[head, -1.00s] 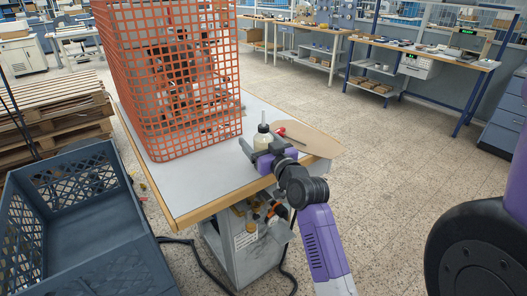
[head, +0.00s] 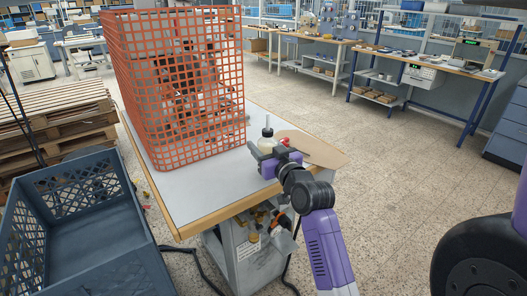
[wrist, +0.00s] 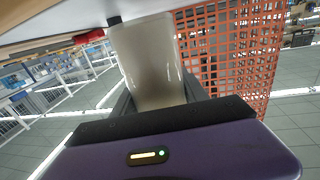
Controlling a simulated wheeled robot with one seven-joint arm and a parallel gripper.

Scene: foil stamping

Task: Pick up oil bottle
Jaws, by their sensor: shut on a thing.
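The oil bottle (head: 266,144), a small translucent bottle with a dark cap and thin pale spout, is upright at the table's front right. My gripper (head: 266,158) is shut on its body, with the purple wrist on the near side. In the wrist view the pale bottle body (wrist: 150,62) sits between the dark fingers (wrist: 158,100). The fingers and wrist hide the lower bottle in the head view, and I cannot tell how far its base is from the table.
The grey table (head: 205,196) carries an orange mesh guard (head: 165,145) left of the bottle. A blue-grey crate (head: 105,255) stands front left.

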